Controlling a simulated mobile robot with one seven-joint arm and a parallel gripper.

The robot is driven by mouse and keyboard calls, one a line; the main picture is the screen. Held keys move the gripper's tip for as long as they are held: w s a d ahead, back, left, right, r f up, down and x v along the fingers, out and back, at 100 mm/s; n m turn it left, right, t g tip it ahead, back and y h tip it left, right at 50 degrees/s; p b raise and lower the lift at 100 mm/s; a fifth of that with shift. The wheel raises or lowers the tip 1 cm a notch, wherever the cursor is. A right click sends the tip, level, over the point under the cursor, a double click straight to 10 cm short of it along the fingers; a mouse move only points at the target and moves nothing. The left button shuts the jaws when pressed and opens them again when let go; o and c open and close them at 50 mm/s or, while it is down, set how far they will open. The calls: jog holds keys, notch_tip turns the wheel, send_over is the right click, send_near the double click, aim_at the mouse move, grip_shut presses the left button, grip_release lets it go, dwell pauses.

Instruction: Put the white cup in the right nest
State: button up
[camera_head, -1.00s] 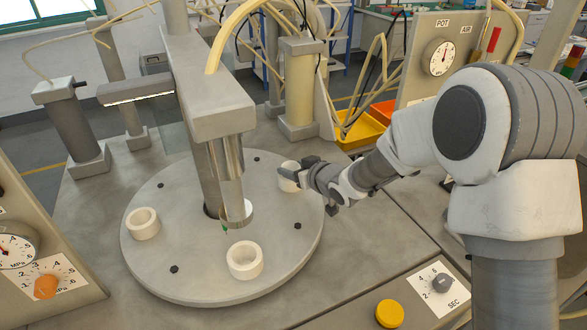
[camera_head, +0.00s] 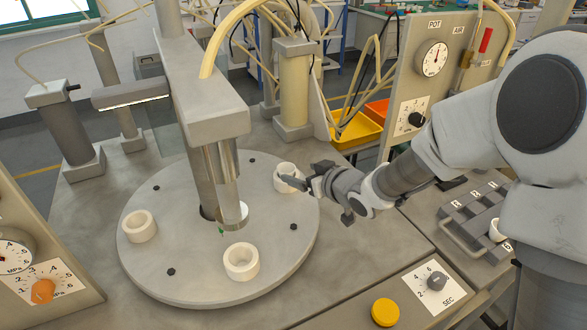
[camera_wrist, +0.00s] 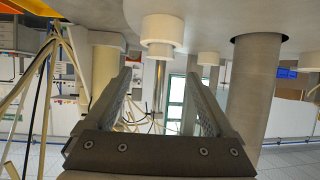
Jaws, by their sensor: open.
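Three white ring-shaped nests sit on the round grey plate (camera_head: 190,285): left (camera_head: 140,226), front (camera_head: 242,262) and right (camera_head: 284,184). In the wrist view, which is upside down, the right nest (camera_wrist: 162,28) has a narrower white cup (camera_wrist: 160,51) seated in it, its rim standing out of the nest. The cup looks upright. My gripper (camera_head: 306,181) is just right of this nest. In the wrist view my open gripper (camera_wrist: 160,80) has its fingers apart, with nothing held; the cup lies beyond the fingertips.
A steel post with a cylinder head (camera_head: 232,210) stands over the plate's middle, left of my gripper. A grey numbered rack (camera_head: 462,225) at the right holds another white piece (camera_head: 496,231), partly hidden by my arm. The gauge panel (camera_head: 428,85) stands behind.

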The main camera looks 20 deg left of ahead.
jog(key=shift+v, duration=2.3)
jog(key=s+d+r+m+t+h, duration=0.1)
jog(key=d+r+m+h, duration=0.3)
jog(key=d, duration=0.8)
jog(key=s+d+r+m+t+h, duration=0.15)
jog(key=d+r+h, duration=0.4)
jog(key=d, duration=0.75)
jog(key=s+d+m+g, duration=0.2)
jog(key=s+d+m, duration=0.1)
jog(key=s, duration=0.6)
jog(key=s+d+r+m+g+h, duration=0.1)
jog(key=s+d+m+g, duration=0.1)
jog(key=s+d, duration=0.4)
jog(key=s+m, duration=0.1)
jog(key=s, duration=0.2)
jog(key=shift+r, duration=0.3)
jog(key=shift+s, duration=0.15)
